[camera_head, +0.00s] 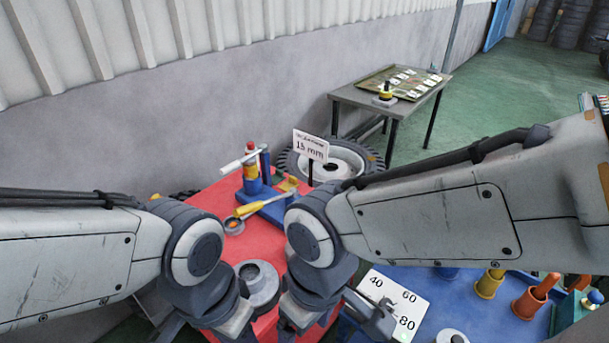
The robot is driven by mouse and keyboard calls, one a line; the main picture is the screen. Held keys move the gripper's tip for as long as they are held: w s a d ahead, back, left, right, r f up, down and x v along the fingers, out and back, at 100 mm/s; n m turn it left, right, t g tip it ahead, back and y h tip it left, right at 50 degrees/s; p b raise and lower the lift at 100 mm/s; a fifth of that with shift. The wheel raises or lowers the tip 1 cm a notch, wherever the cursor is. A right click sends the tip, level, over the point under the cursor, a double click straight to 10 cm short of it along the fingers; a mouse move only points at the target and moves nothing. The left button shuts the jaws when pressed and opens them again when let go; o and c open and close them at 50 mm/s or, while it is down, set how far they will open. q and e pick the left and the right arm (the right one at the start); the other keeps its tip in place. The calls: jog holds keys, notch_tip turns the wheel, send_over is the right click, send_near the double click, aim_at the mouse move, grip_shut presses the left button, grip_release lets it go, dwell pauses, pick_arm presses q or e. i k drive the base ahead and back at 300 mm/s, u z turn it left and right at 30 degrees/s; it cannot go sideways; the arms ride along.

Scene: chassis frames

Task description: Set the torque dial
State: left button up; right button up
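A white card or plate (393,303) printed 40, 60 and 80 lies on the blue surface at lower right, with a small green patch by the 80. A grey round part (452,338) at the bottom edge, cut off, may be a knob. Whether either is the torque dial, and any pointer, I cannot tell. My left gripper (232,328) is low, left of centre, pointing down over the red surface. My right gripper (375,316) is low, right of centre, partly over the card's left part. The fingertips of both are unclear or cut off.
A red tabletop (211,203) holds a grey cylinder (258,281), a yellow-handled tool (262,205) and a blue clamp stand (268,191). A sign (311,146) reads 15 mm. Orange and yellow cups (488,284) stand right on the blue surface (500,318). A side table (360,95) stands behind.

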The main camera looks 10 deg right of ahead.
aim_at(386, 303)
jog(key=z, duration=0.05)
jog(key=k, duration=0.25)
jog(key=u, duration=0.55)
jog(key=i, duration=0.4)
jog(key=z, duration=1.55)
